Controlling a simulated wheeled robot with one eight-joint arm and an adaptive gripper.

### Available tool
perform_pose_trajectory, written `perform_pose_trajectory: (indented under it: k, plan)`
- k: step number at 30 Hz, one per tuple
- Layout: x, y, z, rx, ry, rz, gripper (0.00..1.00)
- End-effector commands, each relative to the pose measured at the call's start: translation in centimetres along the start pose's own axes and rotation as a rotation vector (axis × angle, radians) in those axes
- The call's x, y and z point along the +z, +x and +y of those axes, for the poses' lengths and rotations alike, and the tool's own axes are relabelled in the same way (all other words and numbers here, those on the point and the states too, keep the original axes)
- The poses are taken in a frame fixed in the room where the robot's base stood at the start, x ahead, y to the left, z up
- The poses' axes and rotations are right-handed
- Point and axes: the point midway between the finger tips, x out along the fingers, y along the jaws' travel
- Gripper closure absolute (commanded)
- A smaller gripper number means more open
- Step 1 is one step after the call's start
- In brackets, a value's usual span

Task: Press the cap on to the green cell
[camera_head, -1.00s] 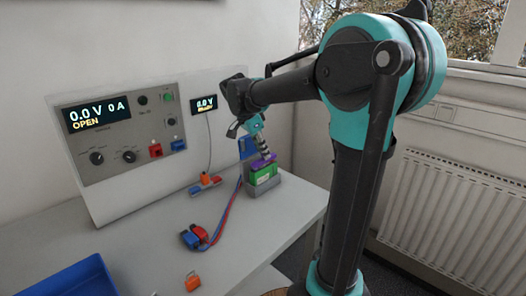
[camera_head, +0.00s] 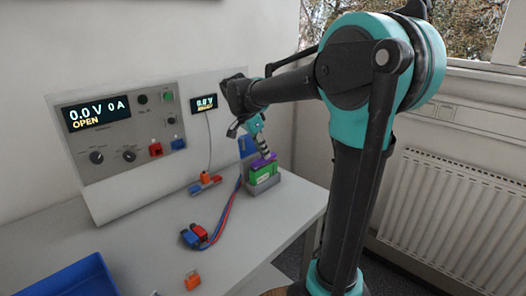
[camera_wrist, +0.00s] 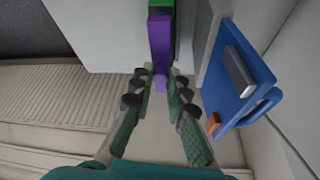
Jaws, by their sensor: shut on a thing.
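The green cell (camera_head: 265,177) stands in a grey holder (camera_head: 264,190) near the table's right edge. The purple cap (camera_head: 262,162) lies along the top of the cell; whether it is fully seated cannot be told. In the wrist view the cap (camera_wrist: 160,42) points away from me, with a sliver of green (camera_wrist: 156,4) beyond it. My gripper (camera_head: 264,151) is above the cap. Its fingertips (camera_wrist: 160,76) are closed around the cap's narrow near end. The fingers hide part of that end.
A blue bracket with a handle (camera_wrist: 238,75) stands close on the right in the wrist view. A cycler panel (camera_head: 125,130) stands at the back. Red and blue leads end in clips (camera_head: 195,236) on the table. An orange piece (camera_head: 192,281) and a blue tray (camera_head: 70,282) are in front.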

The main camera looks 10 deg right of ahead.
Motion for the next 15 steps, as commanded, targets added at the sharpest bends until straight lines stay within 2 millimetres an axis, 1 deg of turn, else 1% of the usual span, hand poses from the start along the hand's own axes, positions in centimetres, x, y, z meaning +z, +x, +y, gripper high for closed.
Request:
perform_pose_trajectory:
  k: [15]
  plan:
    - [0.26,0.63,0.00,0.000,0.000,0.000,1.00]
